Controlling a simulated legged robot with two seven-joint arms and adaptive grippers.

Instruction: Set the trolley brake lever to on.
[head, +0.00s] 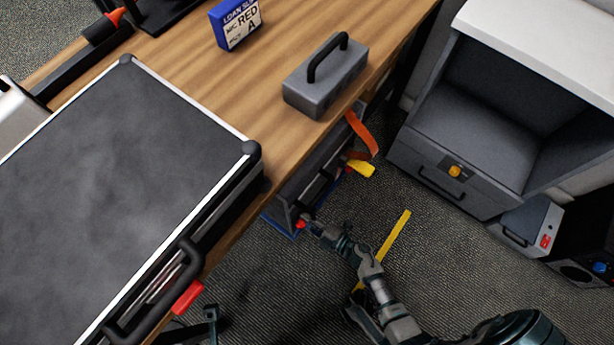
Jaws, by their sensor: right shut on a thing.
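A grey trolley-like unit (311,182) with dark handles stands low beside the wooden table, partly hidden under its edge. A small red part (301,224), which looks like the brake lever's tip, shows at its lower front corner. My right gripper (307,222) reaches in from the lower right and is shut on this red part; the fingers and arm hide most of the lever. I cannot read its on or off marking. A dark part at the bottom edge (211,318) may be my left gripper; its fingers cannot be made out.
A large black case (120,190) with a red tag (188,297) overhangs the table edge. A grey handled block (325,82) and blue-and-white box (236,24) stand on the table (200,75). An open grey cabinet (455,180) stands right. A yellow floor strip (393,234) lies on carpet.

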